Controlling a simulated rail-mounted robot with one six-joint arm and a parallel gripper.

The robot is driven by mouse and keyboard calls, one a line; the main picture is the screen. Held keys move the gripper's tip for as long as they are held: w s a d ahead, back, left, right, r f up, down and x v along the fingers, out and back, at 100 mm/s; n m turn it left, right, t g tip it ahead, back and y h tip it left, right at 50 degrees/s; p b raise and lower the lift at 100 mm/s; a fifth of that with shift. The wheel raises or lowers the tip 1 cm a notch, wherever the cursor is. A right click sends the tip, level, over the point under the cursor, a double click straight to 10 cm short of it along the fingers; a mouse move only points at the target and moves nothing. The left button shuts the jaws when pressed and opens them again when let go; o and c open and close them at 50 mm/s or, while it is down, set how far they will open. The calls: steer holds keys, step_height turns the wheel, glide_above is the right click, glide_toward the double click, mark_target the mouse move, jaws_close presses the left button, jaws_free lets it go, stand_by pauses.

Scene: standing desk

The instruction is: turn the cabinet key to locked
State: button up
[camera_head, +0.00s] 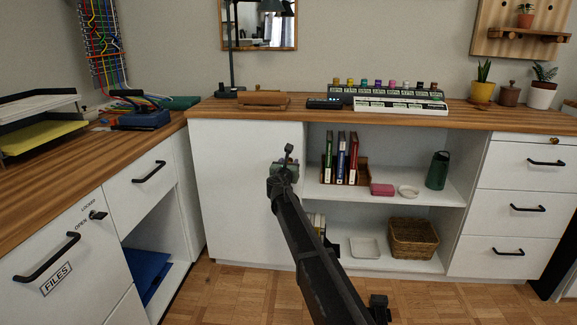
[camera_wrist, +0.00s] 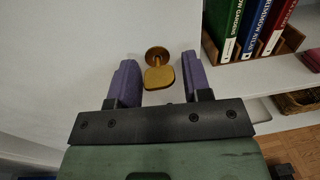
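A gold key (camera_wrist: 160,78) with a flat bow sits in a round gold lock plate (camera_wrist: 158,54) on a white cabinet door (camera_wrist: 75,50), in the wrist view. My gripper (camera_wrist: 160,72) is open, with a purple finger on each side of the bow; a gap shows on both sides. In the head view my gripper (camera_head: 287,158) is in front of the right part of the white cabinet door (camera_head: 235,185) and hides the key. Another, dark key (camera_head: 97,215) is on the FILES drawer front (camera_head: 95,255) at the left, beside the words LOCKED and OPEN.
Open shelves right of the door hold upright books (camera_head: 341,158), a green bottle (camera_head: 438,170) and a wicker basket (camera_head: 413,238). Drawers with black handles (camera_head: 546,162) stand at the far right. The wooden desktop (camera_head: 215,112) runs above the door. Wooden floor (camera_head: 225,288) lies in front.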

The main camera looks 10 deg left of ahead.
steer(key=c, duration=0.7)
steer(key=shift+o, duration=0.2)
steer(key=shift+m, duration=0.4)
steer(key=m, duration=0.3)
steer(key=shift+m+p, duration=0.3)
steer(key=shift+p, duration=0.05)
steer(key=m, duration=0.4)
steer(key=shift+r+g+y, duration=0.1)
steer(key=shift+g+y, duration=0.2)
steer(key=m, duration=0.4)
steer(key=shift+a+m+p, duration=0.1)
steer(key=shift+m+p, duration=0.2)
steer(key=shift+p, duration=0.1)
steer(key=m+y, duration=0.1)
steer(key=m, duration=0.2)
steer(key=shift+m, duration=0.4)
